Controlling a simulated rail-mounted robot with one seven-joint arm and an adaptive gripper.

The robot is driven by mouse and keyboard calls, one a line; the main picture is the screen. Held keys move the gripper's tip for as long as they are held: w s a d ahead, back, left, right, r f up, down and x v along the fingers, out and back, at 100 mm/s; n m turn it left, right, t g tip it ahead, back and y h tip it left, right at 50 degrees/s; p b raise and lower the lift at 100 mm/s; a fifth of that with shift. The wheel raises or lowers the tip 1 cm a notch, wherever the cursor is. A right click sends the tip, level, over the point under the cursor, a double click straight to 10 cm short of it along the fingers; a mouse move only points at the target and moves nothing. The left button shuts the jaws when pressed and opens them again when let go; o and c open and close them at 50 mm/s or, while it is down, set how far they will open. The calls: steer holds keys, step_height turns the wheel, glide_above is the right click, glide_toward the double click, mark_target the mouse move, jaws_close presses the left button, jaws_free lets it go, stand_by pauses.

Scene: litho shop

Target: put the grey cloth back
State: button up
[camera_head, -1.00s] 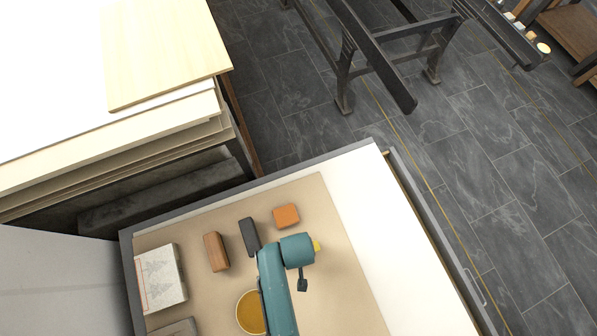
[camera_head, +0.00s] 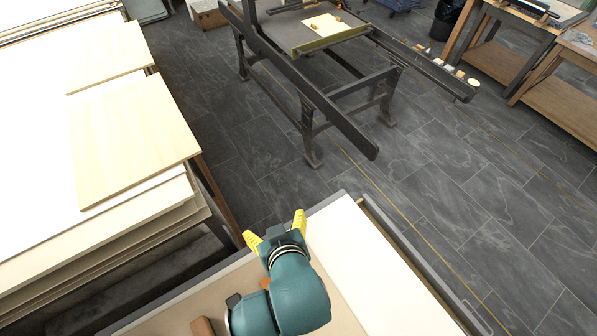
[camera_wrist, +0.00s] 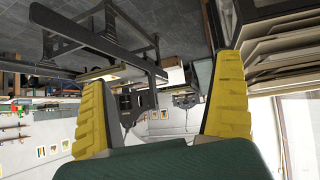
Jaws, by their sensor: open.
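My arm hides part of the worktop, and the near part lies outside the head view.
A brown block (camera_head: 203,327) and a partly hidden orange block (camera_head: 265,283) are on the worktop. Stacked pale boards (camera_head: 130,135) stand at left. A dark metal press frame (camera_head: 315,95) stands beyond, across open tiled floor (camera_head: 440,200). Wooden benches (camera_head: 545,85) are at far right.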

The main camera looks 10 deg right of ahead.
steer(key=w+d+r+m+t, duration=0.1)
steer(key=d+r+t, duration=0.15)
steer(key=r, duration=0.75)
steer(key=w+d+r+t, duration=0.15)
steer(key=r+t, duration=0.25)
steer(key=r, duration=0.6)
steer(key=s+d+r+t, duration=0.1)
steer(key=s+r+t, duration=0.1)
steer(key=r, duration=0.6)
steer(key=s+r+m+t+h, duration=0.1)
steer(key=s+r+t, duration=0.2)
steer(key=r, duration=0.5)
steer(key=shift+s+d+t, duration=0.15)
steer(key=shift+d+t, duration=0.2)
steer(key=shift+t, duration=0.2)
step_height(320, 180, up, 16)
steer(key=p, duration=1.6)
steer(key=shift+m+h, duration=0.3)
steer(key=shift+h, duration=0.1)
steer(key=shift+r, duration=0.1)
